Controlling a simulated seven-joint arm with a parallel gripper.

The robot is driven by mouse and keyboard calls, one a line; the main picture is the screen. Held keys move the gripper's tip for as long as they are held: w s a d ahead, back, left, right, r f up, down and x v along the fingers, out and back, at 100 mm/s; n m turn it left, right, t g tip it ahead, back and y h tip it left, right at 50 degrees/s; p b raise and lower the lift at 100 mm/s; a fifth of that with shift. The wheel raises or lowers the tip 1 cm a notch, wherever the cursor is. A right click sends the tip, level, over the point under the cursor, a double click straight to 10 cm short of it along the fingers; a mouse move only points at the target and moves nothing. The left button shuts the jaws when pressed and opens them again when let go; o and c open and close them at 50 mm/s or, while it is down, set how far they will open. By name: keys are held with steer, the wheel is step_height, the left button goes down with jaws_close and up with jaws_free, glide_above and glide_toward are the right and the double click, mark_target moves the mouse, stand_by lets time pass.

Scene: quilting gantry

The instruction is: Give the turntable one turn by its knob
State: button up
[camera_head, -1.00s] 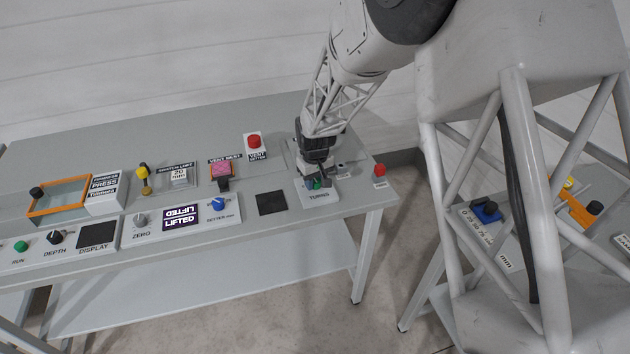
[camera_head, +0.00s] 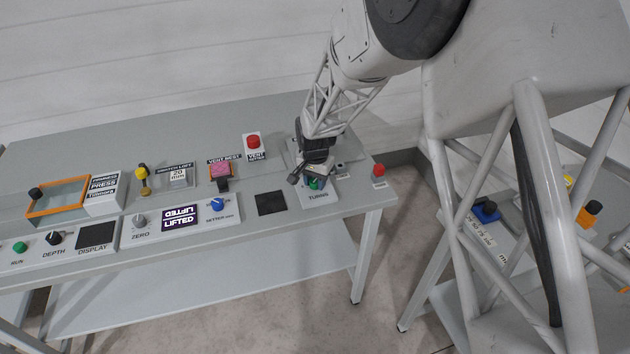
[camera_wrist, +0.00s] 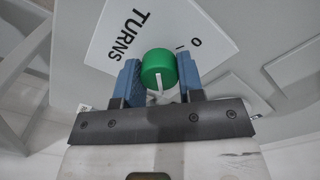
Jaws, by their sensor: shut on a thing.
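A green round knob (camera_wrist: 159,67) with a white pointer line stands on a white panel (camera_wrist: 108,38) marked TURNS, with a 0 and a tick mark showing beside the knob in the wrist view. My gripper (camera_wrist: 160,78) is shut on the knob, one blue finger on each side. The pointer line faces toward the gripper's palm. In the head view, my gripper (camera_head: 314,181) is low over the TURNS panel (camera_head: 318,198) near the table's right end, and a bit of green shows between the fingers. The turntable itself cannot be made out clearly; my arm hides that spot.
A red button (camera_head: 378,170) stands to the right at the table edge, and another red button (camera_head: 253,142) is behind on the left. A black square pad (camera_head: 271,203) lies left of the panel. Blue and grey dials and a LIFTED display (camera_head: 181,218) are further left.

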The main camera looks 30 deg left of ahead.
mark_target(316, 180)
steer(key=shift+m, duration=1.2)
steer(key=o, duration=0.9)
steer(key=shift+r, duration=0.1)
steer(key=shift+r, duration=3.85)
steer(key=shift+d, duration=0.1)
